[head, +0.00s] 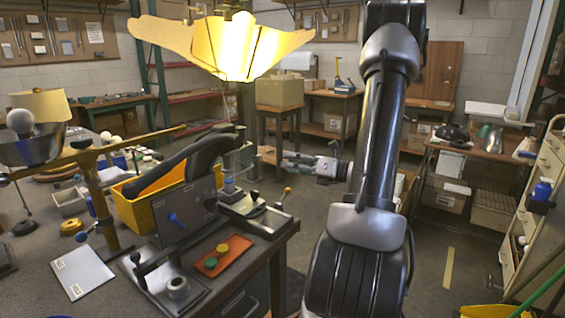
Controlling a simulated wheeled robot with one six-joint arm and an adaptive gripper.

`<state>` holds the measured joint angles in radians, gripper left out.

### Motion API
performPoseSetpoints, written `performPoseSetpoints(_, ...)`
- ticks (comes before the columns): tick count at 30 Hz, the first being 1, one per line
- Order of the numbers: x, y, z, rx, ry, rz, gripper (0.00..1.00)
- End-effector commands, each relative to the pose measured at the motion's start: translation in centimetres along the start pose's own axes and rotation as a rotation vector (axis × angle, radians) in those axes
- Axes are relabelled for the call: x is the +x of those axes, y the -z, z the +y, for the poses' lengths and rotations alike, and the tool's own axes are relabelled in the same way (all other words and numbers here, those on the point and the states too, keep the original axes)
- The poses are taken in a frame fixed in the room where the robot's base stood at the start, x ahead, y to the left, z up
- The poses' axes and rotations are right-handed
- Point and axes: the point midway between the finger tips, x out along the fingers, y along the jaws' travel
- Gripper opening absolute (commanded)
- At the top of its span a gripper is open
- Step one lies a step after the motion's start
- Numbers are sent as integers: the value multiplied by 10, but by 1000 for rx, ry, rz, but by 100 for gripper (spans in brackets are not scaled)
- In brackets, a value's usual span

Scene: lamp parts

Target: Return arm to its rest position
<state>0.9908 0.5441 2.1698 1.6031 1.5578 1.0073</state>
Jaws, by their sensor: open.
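My arm rises through the right-centre of the head view. My gripper (272,156) shows small beyond the workbench corner, pointing left from the wrist. It looks empty, in the air to the right of the bench; its fingers are too small to make out well. A lit yellow lampshade (232,48) with flared panels is at the top, well above and apart from the gripper. The workbench (262,246) at left carries a brass stand (98,190) with a long arm, and a dark bowl (30,148) holding a white bulb (20,121).
A yellow bin (142,212) with a dark curved part stands on the bench. A fixture with levers and an orange tray (224,255) sits near its front right edge. A cabinet (543,190) stands at right, with a side table (477,149) behind. Floor (440,235) right of my arm is open.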

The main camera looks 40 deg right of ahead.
Motion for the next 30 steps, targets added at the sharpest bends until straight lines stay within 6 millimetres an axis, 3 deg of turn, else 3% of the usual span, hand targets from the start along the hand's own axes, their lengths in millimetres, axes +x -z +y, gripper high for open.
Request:
performPoseSetpoints(16,-1,0,0,-2,0,0,45)
performPoseSetpoints(20,-2,3,-3,-77,11,14,45)
performPoseSetpoints(26,-30,74,14,-331,-70,289,45)
performPoseSetpoints(30,-62,115,54,-612,-245,546,45)
